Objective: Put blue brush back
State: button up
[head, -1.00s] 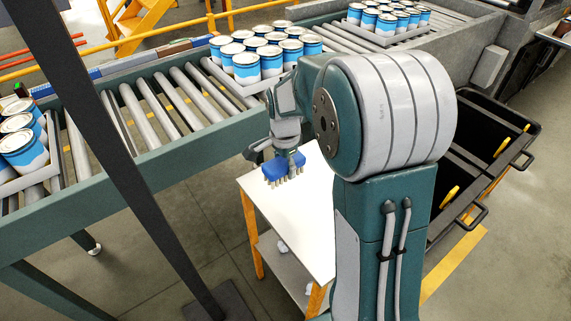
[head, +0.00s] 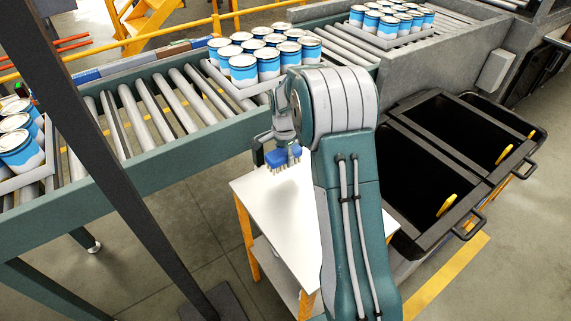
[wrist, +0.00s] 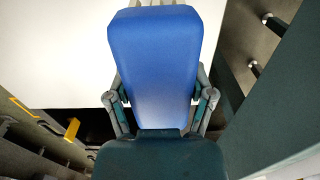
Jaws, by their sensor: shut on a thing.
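The blue brush (head: 283,157) has a blue back and pale bristles pointing down. My gripper (head: 286,143) is shut on it and holds it above the far part of a white-topped table (head: 275,215). In the wrist view the brush's blue back (wrist: 155,60) fills the middle, with a finger of my gripper (wrist: 160,105) on each side of it. My arm hides the right part of the table in the head view.
A roller conveyor (head: 150,110) runs behind the table, carrying trays of blue-and-white cans (head: 265,62). Black open bins (head: 430,145) with yellow handles inside stand to the right. A dark post (head: 120,170) crosses the left side.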

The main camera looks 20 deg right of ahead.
aim_at(283, 173)
jog(key=shift+w+d+f, duration=0.1)
jog(key=shift+w+f, duration=0.35)
jog(key=shift+f, duration=0.15)
jog(key=shift+w+a+f, duration=0.2)
jog(key=shift+w+f, duration=0.15)
jog(key=shift+f, duration=0.05)
notch_tip(283, 173, down, 3)
jog(key=shift+w+d+f, duration=0.1)
jog(key=shift+d+f, duration=0.15)
jog(key=shift+d, duration=0.15)
jog(key=shift+f, duration=0.1)
jog(key=o, duration=1)
jog(key=shift+a, duration=0.15)
jog(key=shift+o, duration=0.2)
jog(key=shift+a, duration=0.15)
